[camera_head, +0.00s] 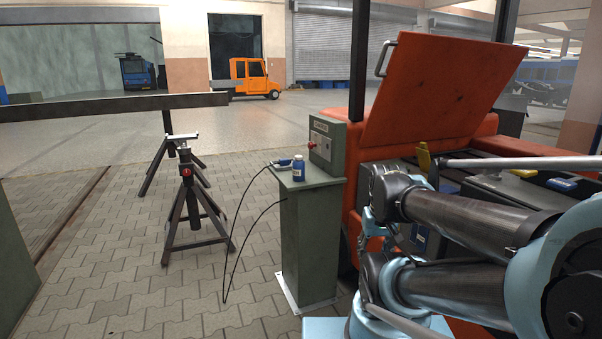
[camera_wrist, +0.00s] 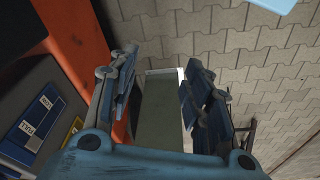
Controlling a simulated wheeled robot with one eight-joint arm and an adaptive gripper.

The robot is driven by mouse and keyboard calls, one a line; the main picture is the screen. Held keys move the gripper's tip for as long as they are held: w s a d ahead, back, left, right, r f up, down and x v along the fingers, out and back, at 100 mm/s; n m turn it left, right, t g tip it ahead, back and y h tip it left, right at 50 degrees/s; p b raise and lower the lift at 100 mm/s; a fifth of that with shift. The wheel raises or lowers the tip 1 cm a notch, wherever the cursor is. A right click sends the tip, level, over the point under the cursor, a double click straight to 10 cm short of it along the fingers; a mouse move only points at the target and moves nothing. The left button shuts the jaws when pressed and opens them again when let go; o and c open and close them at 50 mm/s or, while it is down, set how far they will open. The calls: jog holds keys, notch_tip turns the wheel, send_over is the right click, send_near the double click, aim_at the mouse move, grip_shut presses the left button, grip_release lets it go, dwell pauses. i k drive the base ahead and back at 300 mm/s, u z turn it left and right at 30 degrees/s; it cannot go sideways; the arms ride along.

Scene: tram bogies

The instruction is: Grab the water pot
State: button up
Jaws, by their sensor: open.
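The green pedestal (camera_wrist: 160,110) shows beyond the gap between the fingers. The bottle does not show in the wrist view.
A blue handheld device (camera_head: 284,163) with a black cable lies beside the bottle, before a control box (camera_head: 326,143). An orange vehicle with a raised lid (camera_head: 440,88) stands right of the pedestal. A dark stand (camera_head: 190,200) is to the left.

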aim_at(298, 167)
jog(key=z, duration=1.7)
jog(key=k, duration=0.9)
jog(key=u, duration=1.35)
jog(key=i, duration=1)
jog(key=z, duration=0.05)
